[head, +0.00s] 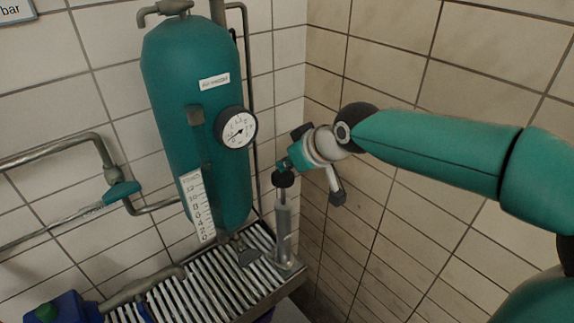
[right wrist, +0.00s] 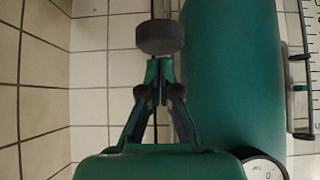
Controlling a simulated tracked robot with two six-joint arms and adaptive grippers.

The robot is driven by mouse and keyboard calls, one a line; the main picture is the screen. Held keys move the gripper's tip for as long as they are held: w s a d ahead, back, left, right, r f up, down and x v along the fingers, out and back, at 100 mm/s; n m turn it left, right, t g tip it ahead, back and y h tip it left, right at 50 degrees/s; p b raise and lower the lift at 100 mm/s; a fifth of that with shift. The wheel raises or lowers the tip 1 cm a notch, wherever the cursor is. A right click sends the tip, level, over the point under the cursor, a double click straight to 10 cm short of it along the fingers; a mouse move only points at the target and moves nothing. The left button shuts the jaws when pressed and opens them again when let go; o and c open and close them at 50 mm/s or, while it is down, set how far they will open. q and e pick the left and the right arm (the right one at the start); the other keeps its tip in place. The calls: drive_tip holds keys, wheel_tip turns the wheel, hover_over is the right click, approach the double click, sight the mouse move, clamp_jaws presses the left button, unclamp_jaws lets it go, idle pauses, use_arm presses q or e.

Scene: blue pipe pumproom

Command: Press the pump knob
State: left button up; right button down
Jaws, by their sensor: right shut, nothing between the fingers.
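The pump knob (head: 283,179) is a dark round cap on top of a thin rod. The rod goes down into an upright grey pump cylinder (head: 283,232) at the right end of the slatted grate. My right gripper (head: 285,165) is shut and empty, with its tips right at the knob's upper side. In the right wrist view the knob (right wrist: 160,37) lies straight ahead of the closed fingertips (right wrist: 160,64). I cannot tell whether they touch it. My left gripper is not in view.
A teal tank (head: 185,110) with a round gauge (head: 236,127) and a white scale (head: 197,205) stands left of the pump. The metal grate (head: 190,293) lies beneath. Grey pipes (head: 60,150) run along the left wall. A tiled wall (head: 345,235) is close on the right.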

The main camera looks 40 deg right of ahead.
drive_tip(key=shift+f, duration=0.45)
wheel_tip(320, 180, down, 6)
drive_tip(key=b, duration=0.6)
drive_tip(key=shift+f+b, duration=0.2)
drive_tip(key=shift+b, duration=0.1)
drive_tip(key=shift+s, duration=0.1)
drive_tip(key=shift+a, duration=0.1)
wheel_tip(320, 180, up, 5)
drive_tip(key=p, duration=0.4)
drive_tip(key=shift+r, duration=0.15)
drive_tip(key=shift+s+r+b, duration=0.25)
drive_tip(key=shift+s+b, duration=0.25)
drive_tip(key=shift+b, duration=0.05)
drive_tip(key=v, duration=0.8)
drive_tip(key=shift+r, duration=0.2)
